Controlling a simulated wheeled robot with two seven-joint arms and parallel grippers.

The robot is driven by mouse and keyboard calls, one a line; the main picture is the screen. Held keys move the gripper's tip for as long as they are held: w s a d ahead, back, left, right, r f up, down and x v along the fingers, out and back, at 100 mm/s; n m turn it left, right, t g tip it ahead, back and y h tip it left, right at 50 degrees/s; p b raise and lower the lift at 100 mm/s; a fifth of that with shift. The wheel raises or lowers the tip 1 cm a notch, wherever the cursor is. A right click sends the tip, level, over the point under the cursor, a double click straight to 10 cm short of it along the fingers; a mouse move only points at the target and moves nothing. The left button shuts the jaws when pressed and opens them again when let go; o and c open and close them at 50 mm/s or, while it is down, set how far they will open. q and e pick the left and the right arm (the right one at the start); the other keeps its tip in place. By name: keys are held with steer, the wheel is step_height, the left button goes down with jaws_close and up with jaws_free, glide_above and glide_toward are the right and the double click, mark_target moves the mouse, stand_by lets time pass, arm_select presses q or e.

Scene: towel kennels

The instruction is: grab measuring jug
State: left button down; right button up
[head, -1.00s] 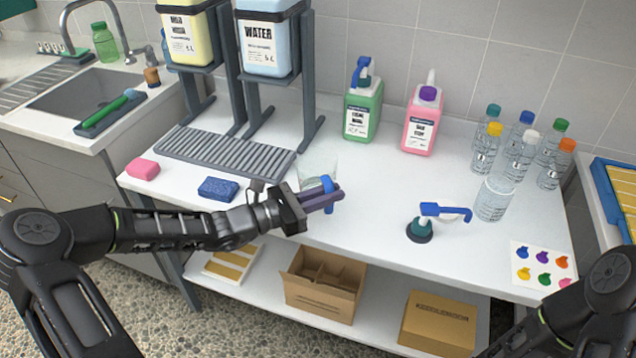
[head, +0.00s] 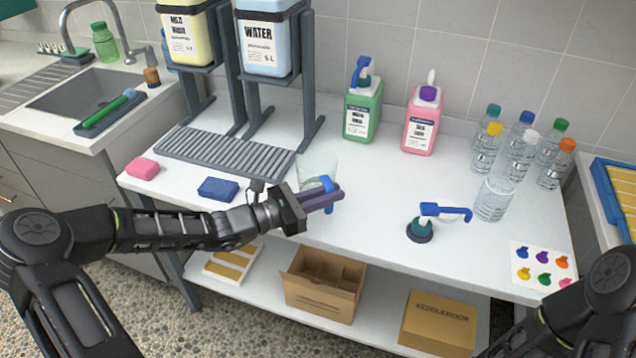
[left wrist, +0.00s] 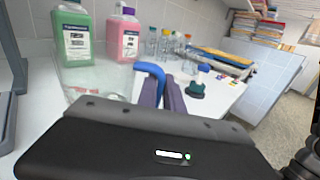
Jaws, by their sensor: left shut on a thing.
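The measuring jug (head: 316,166) is clear with a blue handle and stands near the front edge of the white table. My left gripper (head: 326,197) is shut on the blue handle, with its purple fingers either side of it. The left wrist view shows the blue handle (left wrist: 150,70) between the fingers and part of the clear body to its left. Whether the jug's base touches the table is hard to tell. My right arm enters at the lower right, and its gripper is outside the frame.
A blue sponge (head: 218,189) and a drip grate (head: 225,160) are left of the jug. Green (head: 362,112) and pink (head: 421,122) bottles stand behind. A pump top (head: 420,228), a clear container (head: 494,198) and several water bottles are to the right.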

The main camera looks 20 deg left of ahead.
arm_select(q)
steer(key=shift+r, duration=0.35)
steer(key=shift+r+p, duration=0.6)
steer(key=shift+r, duration=4.1)
